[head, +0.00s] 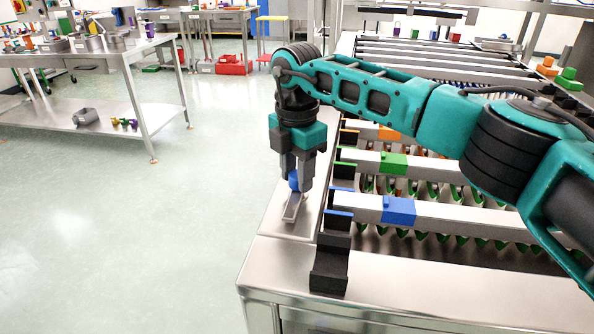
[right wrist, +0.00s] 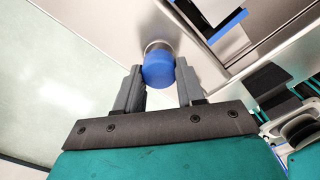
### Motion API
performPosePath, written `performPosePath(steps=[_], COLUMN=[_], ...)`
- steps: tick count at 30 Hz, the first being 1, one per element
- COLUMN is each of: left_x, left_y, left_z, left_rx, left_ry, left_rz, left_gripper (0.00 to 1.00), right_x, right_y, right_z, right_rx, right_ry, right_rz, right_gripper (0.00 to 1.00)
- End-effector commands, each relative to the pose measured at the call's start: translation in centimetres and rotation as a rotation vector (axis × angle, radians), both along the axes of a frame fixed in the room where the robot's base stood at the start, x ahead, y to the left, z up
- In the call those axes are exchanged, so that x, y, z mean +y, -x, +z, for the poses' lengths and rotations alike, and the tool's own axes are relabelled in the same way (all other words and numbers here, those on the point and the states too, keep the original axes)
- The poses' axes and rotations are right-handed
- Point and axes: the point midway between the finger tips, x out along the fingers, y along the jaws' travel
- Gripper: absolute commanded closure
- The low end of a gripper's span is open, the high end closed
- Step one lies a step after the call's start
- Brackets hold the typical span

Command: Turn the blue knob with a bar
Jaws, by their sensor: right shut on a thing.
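The blue knob (head: 294,181) stands on the narrow steel ledge at the left side of the machine. A short grey metal bar (head: 293,208) shows just below it and slants toward the front. My right gripper (head: 297,184) points down and is shut on the blue knob, with a finger on either side. In the right wrist view the round blue knob (right wrist: 158,70) sits between the two grey fingertips (right wrist: 158,82); the bar is not clearly seen there. My left gripper is not in view.
Right of the knob, steel rails carry a blue block (head: 398,210), a green block (head: 393,163) and an orange block (head: 388,133). A black bracket (head: 330,270) stands at the front corner. Open floor lies to the left, with a steel table (head: 100,55) beyond.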

Motion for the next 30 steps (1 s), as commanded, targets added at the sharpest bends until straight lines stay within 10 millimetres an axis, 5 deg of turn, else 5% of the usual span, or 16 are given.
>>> performPosePath(steps=[2,3,10,20,30], left_x=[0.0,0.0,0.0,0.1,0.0], left_y=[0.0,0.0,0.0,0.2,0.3], left_z=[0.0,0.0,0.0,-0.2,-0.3], left_rx=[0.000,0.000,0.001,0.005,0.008], left_ry=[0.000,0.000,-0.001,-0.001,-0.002], left_rz=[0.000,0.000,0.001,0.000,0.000], left_gripper=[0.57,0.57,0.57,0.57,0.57], right_x=[-0.1,-0.1,0.0,0.0,0.0], right_y=[-0.2,-0.2,-0.1,-0.1,-0.1], right_z=[0.2,0.2,0.1,0.6,7.4], right_rx=[-0.004,-0.004,-0.002,-0.002,-0.006], right_ry=[-0.001,-0.001,-0.001,-0.001,-0.001], right_rz=[-0.007,-0.007,-0.003,-0.001,-0.002], right_gripper=[1.00,0.58,0.36,0.36,0.36])
